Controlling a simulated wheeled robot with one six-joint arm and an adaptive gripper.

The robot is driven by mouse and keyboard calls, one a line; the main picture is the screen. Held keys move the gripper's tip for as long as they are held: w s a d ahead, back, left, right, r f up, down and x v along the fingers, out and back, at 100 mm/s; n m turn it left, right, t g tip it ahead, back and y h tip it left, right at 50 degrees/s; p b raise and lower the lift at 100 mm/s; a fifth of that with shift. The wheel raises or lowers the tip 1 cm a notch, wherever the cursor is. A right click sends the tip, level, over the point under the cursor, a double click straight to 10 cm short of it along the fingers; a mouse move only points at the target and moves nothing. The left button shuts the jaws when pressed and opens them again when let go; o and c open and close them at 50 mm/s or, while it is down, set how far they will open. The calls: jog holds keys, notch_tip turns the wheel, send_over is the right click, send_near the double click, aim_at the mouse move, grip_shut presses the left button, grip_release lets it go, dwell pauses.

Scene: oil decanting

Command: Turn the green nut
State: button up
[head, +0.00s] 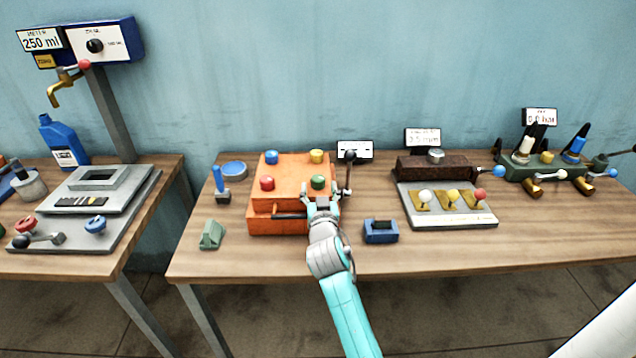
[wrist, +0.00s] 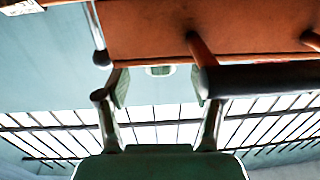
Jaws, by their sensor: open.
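The green nut (head: 318,182) sits on the top face of the orange block (head: 262,208), at its front right corner. My gripper (head: 322,195) is right in front of the nut in the head view, with its fingers spread. In the wrist view my open fingers (wrist: 158,88) stand apart with nothing clamped between them. A small pale green round piece (wrist: 160,71) shows beyond the fingertips against the orange block's edge; I cannot tell for certain that it is the nut. Whether the fingers touch the nut cannot be seen.
Red (head: 267,183), blue (head: 271,157) and yellow (head: 316,156) nuts share the block. A dark upright lever (head: 348,172) stands close to the right of my gripper. A blue block (head: 380,231) lies to the right, a green wedge (head: 212,235) to the left. The table's front right is clear.

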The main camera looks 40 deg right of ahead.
jog(key=v, duration=0.7)
jog(key=shift+s+a, duration=0.25)
jog(key=shift+s, duration=0.05)
jog(key=shift+f, duration=0.1)
jog(key=s+a+f+n+t+y, duration=0.1)
jog(key=s+a+f+n+y, duration=0.5)
jog(key=s+a+f, duration=0.95)
jog(key=s+a+r+y, duration=0.1)
jog(key=s+a, duration=0.1)
jog(key=s, duration=0.6)
jog(key=s+a+r+n+y, duration=0.1)
jog(key=s+a+r+y, duration=0.1)
jog(key=s, duration=0.7)
jog(key=s+a+r+y, duration=0.1)
jog(key=s+a+r, duration=0.1)
jog(key=s, duration=0.6)
jog(key=shift+s+a+g+y, duration=0.3)
jog(key=shift+a+y, duration=0.1)
jog(key=shift+a, duration=0.25)
